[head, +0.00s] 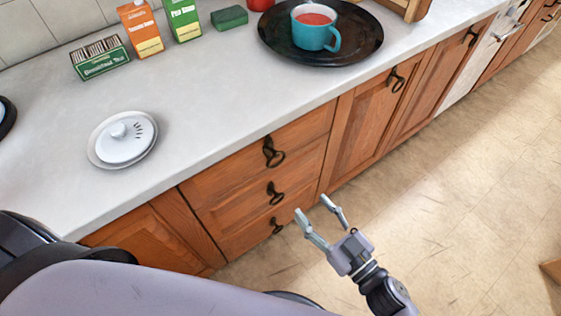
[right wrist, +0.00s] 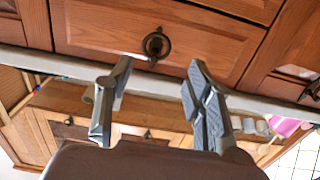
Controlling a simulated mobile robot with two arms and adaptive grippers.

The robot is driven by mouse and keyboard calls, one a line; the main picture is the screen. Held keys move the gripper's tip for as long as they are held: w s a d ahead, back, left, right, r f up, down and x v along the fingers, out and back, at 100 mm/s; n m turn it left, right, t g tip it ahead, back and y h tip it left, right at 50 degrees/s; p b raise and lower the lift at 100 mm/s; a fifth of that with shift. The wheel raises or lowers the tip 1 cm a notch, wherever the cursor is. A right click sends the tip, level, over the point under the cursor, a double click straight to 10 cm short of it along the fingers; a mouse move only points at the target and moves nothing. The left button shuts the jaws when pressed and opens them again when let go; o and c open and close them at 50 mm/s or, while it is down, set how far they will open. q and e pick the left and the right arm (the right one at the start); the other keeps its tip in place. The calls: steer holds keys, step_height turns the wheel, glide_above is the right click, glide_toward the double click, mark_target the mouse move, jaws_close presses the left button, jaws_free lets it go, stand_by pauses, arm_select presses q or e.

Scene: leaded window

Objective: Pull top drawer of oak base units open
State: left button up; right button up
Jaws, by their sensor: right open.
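The oak base units have a stack of drawers under the worktop in the head view. The top drawer (head: 232,166) is shut, with a dark ring-like handle (head: 272,152). In the right wrist view, which looks upside down, the top drawer (right wrist: 95,28) fills the upper middle and its handle (right wrist: 157,45) sits beyond the fingertips, roughly between them. My right gripper (head: 312,205) is open and empty, in front of the drawers and apart from the handle. Its fingers (right wrist: 157,78) also show in the right wrist view. My left gripper is not in view.
Lower drawers with handles (head: 275,192) and cupboard doors (head: 365,125) are shut. The floor (head: 440,200) to the right is mostly clear.

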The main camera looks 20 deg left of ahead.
mark_target(276, 164)
steer(key=x, duration=1.5)
steer(key=shift+w+a, duration=0.15)
steer(key=shift+w, duration=0.1)
jaws_close()
